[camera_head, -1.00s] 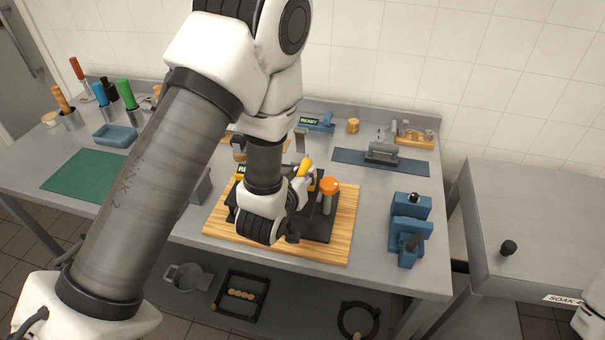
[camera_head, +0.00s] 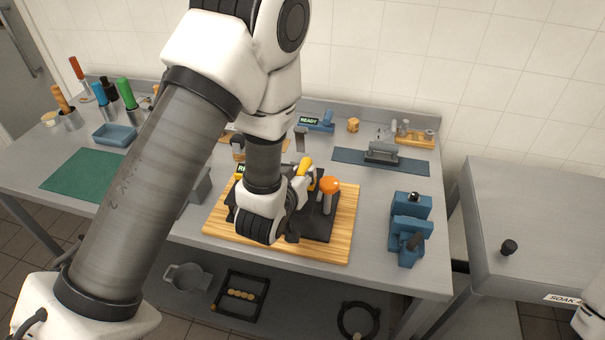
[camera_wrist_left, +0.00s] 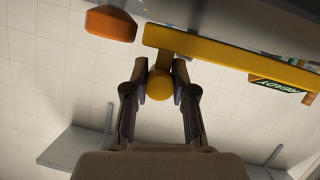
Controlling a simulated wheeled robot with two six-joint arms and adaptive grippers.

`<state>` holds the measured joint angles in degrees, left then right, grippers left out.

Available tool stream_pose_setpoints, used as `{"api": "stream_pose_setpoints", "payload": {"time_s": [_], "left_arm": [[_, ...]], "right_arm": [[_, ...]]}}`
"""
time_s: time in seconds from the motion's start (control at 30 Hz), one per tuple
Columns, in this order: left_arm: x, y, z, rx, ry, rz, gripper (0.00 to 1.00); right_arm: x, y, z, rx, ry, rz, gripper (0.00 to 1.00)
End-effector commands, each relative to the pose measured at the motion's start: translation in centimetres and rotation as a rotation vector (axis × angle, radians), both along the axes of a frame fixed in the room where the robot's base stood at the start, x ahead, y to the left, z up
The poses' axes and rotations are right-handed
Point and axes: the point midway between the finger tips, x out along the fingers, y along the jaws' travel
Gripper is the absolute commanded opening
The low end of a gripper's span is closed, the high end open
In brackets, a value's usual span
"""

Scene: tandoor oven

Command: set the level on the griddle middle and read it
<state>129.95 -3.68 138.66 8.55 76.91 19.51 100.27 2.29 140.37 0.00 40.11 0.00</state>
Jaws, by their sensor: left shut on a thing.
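My left gripper (camera_head: 298,186) is over the dark griddle (camera_head: 322,222), which lies on a striped wooden board (camera_head: 338,248). In the left wrist view, its fingers (camera_wrist_left: 160,78) are shut on the round yellow knob of a yellow bar, which appears to be the level (camera_wrist_left: 215,52). Part of the yellow shows in the head view (camera_head: 305,166). My arm and gripper hide much of the griddle, and I cannot tell whether the level touches it. A green READY display (camera_wrist_left: 277,90) shows near the bar; the head view shows only part of it. My right gripper is not in view.
An orange knob (camera_head: 330,185) stands close right of my left gripper. A green mat (camera_head: 82,175) and tool cups are at left.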

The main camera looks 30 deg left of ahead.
Motion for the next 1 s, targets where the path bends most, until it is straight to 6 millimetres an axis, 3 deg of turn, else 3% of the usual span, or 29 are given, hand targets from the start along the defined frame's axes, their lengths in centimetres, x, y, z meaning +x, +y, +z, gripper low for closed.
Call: {"api": "stream_pose_setpoints", "payload": {"time_s": [0.93,0.97,1.0], "left_arm": [[0.0,-0.1,-1.4,0.000,0.000,0.000,0.00],[0.0,-0.1,-1.4,0.000,0.000,0.000,0.32],[0.0,-0.1,-1.4,0.000,0.000,0.000,0.47]], "right_arm": [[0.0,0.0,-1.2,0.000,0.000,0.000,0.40],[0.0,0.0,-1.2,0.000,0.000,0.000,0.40],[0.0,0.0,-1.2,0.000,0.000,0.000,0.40]]}}
